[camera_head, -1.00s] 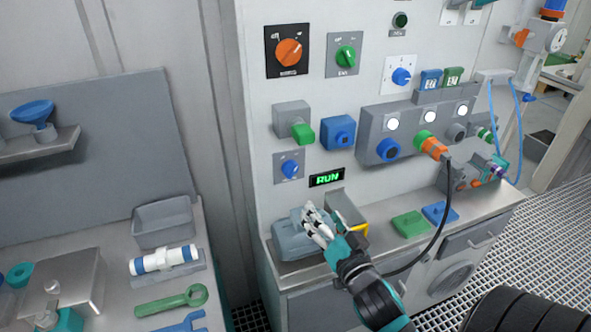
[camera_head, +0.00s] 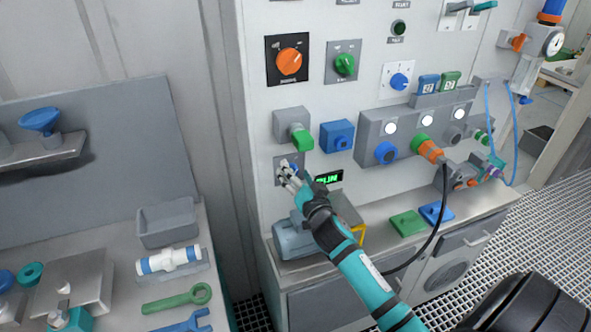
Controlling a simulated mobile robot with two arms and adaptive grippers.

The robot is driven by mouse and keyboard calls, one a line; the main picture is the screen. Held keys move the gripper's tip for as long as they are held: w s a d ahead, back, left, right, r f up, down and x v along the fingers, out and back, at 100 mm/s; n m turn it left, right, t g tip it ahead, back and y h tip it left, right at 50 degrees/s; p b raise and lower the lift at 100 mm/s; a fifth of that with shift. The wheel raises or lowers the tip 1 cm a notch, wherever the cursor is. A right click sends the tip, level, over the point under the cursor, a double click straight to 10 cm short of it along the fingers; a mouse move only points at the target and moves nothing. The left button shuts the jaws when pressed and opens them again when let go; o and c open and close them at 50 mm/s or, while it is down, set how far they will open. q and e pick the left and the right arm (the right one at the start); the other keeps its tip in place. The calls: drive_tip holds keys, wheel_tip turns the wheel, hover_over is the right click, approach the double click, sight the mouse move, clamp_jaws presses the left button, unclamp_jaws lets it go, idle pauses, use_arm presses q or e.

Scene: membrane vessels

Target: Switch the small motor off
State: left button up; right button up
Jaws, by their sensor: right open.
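A small blue knob (camera_head: 295,167) on a square grey plate (camera_head: 298,158) sits low on the panel and is mostly covered by my right gripper. My right gripper (camera_head: 286,170) is open, with its fingertips in front of the plate at the knob. I cannot tell whether the fingers touch the knob. A green-lit display (camera_head: 329,178) to its right reads RUN, partly covered by my gripper. A grey-blue motor (camera_head: 290,241) stands on the ledge below, partly hidden by my right arm. My left gripper is not in view.
Above are an orange knob (camera_head: 289,61), a green knob (camera_head: 345,65), a grey box with a green lever (camera_head: 301,138) and a blue socket (camera_head: 337,135). A black cable (camera_head: 444,215) hangs at the right. Green and blue blocks (camera_head: 408,223) lie on the ledge.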

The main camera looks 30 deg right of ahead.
drive_tip(key=shift+w+d, duration=0.1)
drive_tip(key=shift+w, duration=0.3)
drive_tip(key=shift+c, duration=0.3)
drive_tip(key=c, duration=1)
drive_tip(key=shift+c, duration=0.2)
drive_tip(key=shift+n, duration=0.4)
drive_tip(key=n, duration=0.7)
drive_tip(key=a+n, duration=0.1)
drive_tip(key=n, duration=0.3)
drive_tip(key=shift+w+p, duration=0.1)
drive_tip(key=shift+p, duration=0.25)
drive_tip(key=shift+a, duration=0.1)
